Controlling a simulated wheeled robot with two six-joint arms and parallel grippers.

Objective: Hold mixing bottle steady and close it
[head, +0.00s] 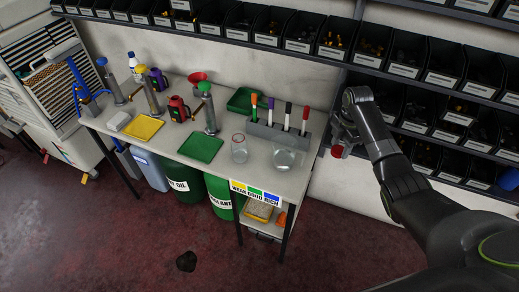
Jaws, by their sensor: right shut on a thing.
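My right gripper (338,146) hangs to the right of the table's right end. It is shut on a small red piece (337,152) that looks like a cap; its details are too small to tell. A clear jar with a reddish ring near its top (239,149) stands upright on the table. A wider clear vessel (284,158) stands at the table's right front. I cannot tell for certain which of them is the mixing bottle. My right gripper is apart from both. My left gripper is not in view.
The grey table (262,178) carries a marker holder (275,136), a green mat (201,148), a yellow tray (144,127), a green tray (244,100) and several pump dispensers. Shelves of black bins (372,47) line the wall. Drums (184,182) stand underneath. Red floor in front is mostly clear.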

